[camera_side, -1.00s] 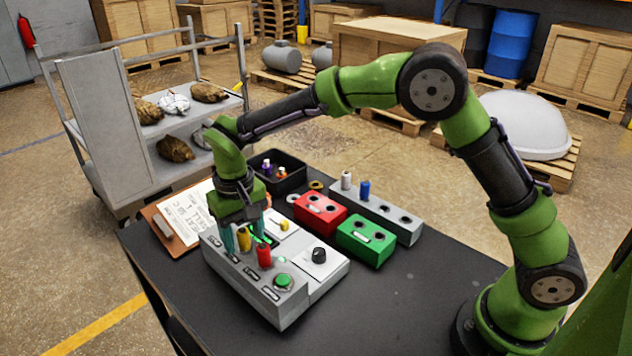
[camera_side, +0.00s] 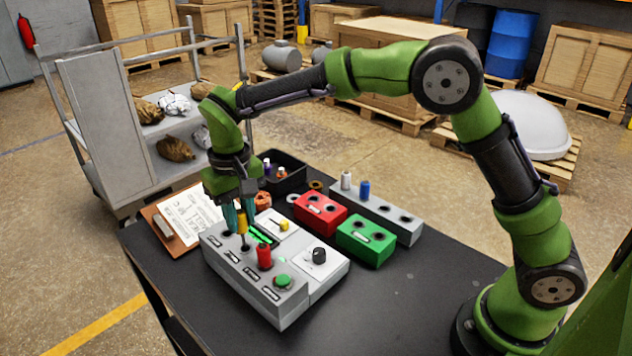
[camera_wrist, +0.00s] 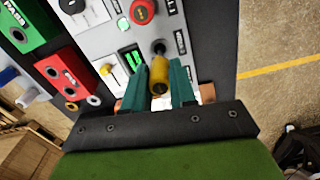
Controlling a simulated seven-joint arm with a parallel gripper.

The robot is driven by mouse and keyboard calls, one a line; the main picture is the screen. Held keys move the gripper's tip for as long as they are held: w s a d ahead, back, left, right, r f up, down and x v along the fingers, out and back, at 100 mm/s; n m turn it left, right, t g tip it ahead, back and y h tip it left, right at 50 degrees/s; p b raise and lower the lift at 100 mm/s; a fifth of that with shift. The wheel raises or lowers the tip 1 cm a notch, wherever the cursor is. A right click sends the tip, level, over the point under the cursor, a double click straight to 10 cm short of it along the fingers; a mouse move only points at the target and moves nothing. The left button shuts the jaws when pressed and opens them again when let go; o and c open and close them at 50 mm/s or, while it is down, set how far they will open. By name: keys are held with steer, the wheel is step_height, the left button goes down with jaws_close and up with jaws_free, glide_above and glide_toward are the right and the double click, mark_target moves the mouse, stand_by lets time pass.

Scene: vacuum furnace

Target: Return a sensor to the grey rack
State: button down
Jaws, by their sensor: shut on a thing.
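My gripper (camera_side: 239,214) is shut on a yellow sensor (camera_side: 241,224), above the grey control box (camera_side: 262,300). The sensor is upright between the fingers; it also shows in the wrist view (camera_wrist: 158,76). A dark spot shows under it, and I cannot tell whether this is its tip or a socket. The grey rack (camera_side: 398,224) lies at the back right of the table. It holds a white sensor (camera_side: 347,181) and a blue sensor (camera_side: 364,191); two empty holes show at its right end.
A red block (camera_side: 320,214) and a green block (camera_side: 365,241), both with holes, lie between the box and the rack. A black bin (camera_side: 290,182) with small items stands behind. A clipboard (camera_side: 181,220) lies left. The table's front right is clear.

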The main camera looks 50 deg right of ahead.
step_height(320, 180, up, 5)
steer(key=shift+w+d+f, duration=0.1)
steer(key=shift+f, duration=0.1)
steer(key=s+d+m, duration=0.2)
steer(key=d, duration=1.1)
steer(key=s+d+m, duration=0.2)
steer(key=d+m, duration=0.1)
steer(key=d, duration=1)
steer(key=s+d+f, duration=0.6)
steer(key=s+f, duration=0.1)
steer(key=shift+d+f+n, duration=0.15)
steer(key=shift+f+n, duration=0.05)
steer(key=shift+n, duration=0.1)
steer(key=shift+s+f, duration=0.15)
steer(key=shift+f, duration=0.3)
steer(key=shift+f, duration=1)
